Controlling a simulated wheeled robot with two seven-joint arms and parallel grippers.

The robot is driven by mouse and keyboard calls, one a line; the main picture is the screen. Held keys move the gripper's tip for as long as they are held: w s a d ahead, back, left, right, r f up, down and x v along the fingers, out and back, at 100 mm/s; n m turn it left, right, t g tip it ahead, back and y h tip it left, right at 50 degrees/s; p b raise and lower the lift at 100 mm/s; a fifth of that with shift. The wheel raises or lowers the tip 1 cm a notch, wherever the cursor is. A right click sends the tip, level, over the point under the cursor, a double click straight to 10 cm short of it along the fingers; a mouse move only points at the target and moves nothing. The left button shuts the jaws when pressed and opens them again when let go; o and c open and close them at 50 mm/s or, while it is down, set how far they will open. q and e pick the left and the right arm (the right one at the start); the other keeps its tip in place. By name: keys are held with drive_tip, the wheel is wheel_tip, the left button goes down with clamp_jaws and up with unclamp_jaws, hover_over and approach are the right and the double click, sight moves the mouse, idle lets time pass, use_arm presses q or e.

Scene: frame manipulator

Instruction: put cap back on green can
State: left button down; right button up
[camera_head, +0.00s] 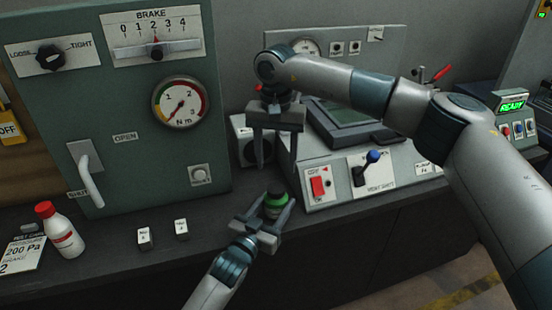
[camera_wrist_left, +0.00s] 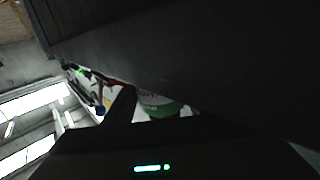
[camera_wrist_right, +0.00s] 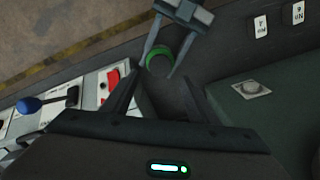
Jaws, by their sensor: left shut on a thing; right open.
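The green can (camera_head: 275,204) stands near the front of the dark bench. My left gripper (camera_head: 267,207) reaches in from the front and is shut on it. In the left wrist view, the can's green and white side (camera_wrist_left: 160,106) shows beside a dark finger. My right gripper (camera_head: 275,164) is open and empty above the can, fingers pointing down. In the right wrist view, the can (camera_wrist_right: 158,62) shows a green rim with a dark middle, just beyond my open fingers (camera_wrist_right: 160,88). I cannot make out a separate cap for the can.
A white bottle with a red cap (camera_head: 61,230) stands at the left. Two small labelled blocks (camera_head: 144,238) sit on the bench. A green brake panel (camera_head: 120,100) rises behind, and a console with a red switch (camera_head: 318,187) and a blue-knobbed lever (camera_head: 373,157) stands right of the can.

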sight(276, 188)
drive_tip(key=shift+n, duration=0.6)
drive_tip(key=shift+f, duration=3.95)
drive_tip(key=c, duration=1.1)
